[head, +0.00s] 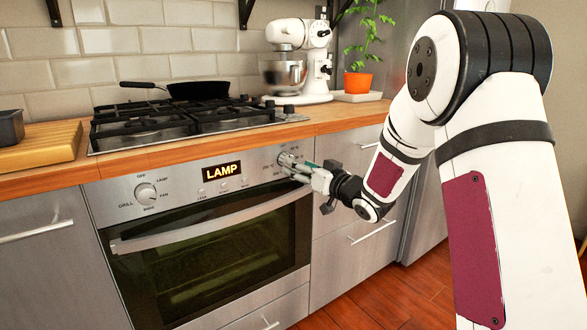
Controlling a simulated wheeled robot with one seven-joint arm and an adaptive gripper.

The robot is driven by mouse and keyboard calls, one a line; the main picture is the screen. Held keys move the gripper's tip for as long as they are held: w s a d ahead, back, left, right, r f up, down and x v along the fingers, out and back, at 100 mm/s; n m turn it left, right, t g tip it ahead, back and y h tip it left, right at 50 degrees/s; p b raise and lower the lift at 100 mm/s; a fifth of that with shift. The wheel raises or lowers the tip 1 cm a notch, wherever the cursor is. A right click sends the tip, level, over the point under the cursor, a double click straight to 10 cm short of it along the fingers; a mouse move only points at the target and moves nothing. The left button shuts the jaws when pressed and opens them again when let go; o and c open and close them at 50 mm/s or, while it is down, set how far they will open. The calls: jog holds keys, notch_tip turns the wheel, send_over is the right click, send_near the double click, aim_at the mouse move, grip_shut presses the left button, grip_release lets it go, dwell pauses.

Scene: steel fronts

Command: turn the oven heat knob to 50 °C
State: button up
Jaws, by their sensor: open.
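The oven (205,245) is in the middle of the head view, with a steel control panel above its glass door. The heat knob is at the right end of the panel, among temperature marks (268,168). My gripper (290,165) is right at this knob with its fingers open and covers most of it. I cannot tell whether the fingers touch the knob or where its pointer stands.
The oven door handle (210,229) runs just below the panel. A gas hob (180,122) with a black pan (199,90) is above the oven. A stand mixer (303,60) and a potted plant (358,84) stand at the back right. Drawers (345,220) are right of the oven.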

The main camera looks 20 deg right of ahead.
jog(key=shift+b+x, duration=0.3)
jog(key=shift+x, duration=1.45)
jog(key=c, duration=1.2)
jog(key=shift+o, duration=0.2)
jog(key=shift+m+p, duration=0.3)
jog(key=shift+p, duration=0.1)
jog(key=shift+f+m+p, duration=0.1)
jog(key=shift+m+p, duration=3.7)
jog(key=shift+m, duration=0.8)
